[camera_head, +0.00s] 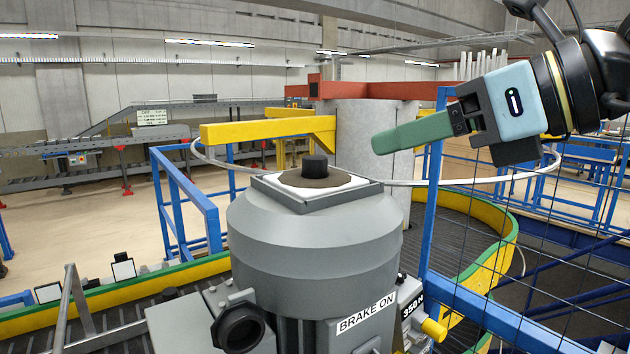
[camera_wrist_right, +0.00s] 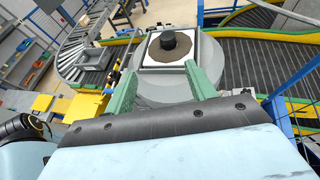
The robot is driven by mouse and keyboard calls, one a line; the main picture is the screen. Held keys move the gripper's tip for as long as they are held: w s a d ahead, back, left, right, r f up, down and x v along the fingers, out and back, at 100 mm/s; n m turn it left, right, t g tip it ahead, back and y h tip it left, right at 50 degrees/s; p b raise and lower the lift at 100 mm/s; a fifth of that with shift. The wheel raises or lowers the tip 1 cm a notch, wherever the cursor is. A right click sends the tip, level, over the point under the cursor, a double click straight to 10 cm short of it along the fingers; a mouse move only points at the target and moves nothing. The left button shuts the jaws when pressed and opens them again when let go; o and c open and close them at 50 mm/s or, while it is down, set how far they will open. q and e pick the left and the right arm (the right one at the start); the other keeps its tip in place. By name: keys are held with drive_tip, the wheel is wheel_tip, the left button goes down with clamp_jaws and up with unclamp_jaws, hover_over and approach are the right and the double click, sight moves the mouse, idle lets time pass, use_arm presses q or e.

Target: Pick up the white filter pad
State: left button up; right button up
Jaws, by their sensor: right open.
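The white filter pad (camera_head: 298,191) lies flat in a shallow grey square tray (camera_head: 275,193) on top of a grey machine housing (camera_head: 315,235). A brown round patch and a black knob (camera_head: 314,167) sit at its middle. My right gripper (camera_head: 388,141) is up and to the right of the pad, apart from it, with its green fingers pointing left. In the right wrist view, the open, empty fingers (camera_wrist_right: 159,68) stand apart, and the pad (camera_wrist_right: 150,61) appears between and beyond their tips. My left gripper is not in view.
A yellow beam (camera_head: 265,130) and a pale cylindrical column (camera_head: 372,145) stand behind the pad. A blue post and mesh fence (camera_head: 530,230) stand at the right. A curved conveyor with yellow and green edges runs around the housing. Small white panels (camera_head: 123,268) stand at the left.

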sight(325, 163)
drive_tip(key=shift+h, duration=0.3)
drive_tip(key=p+x, duration=0.1)
drive_tip(key=x, duration=0.6)
drive_tip(key=shift+w+p, duration=0.4)
drive_tip(key=shift+w, duration=0.15)
drive_tip(key=p+x, duration=0.2)
drive_tip(key=x, duration=0.3)
drive_tip(key=shift+w+d+r, duration=0.15)
drive_tip(key=shift+r, duration=0.05)
drive_tip(key=shift+w+f, duration=0.15)
drive_tip(key=c, duration=1.1)
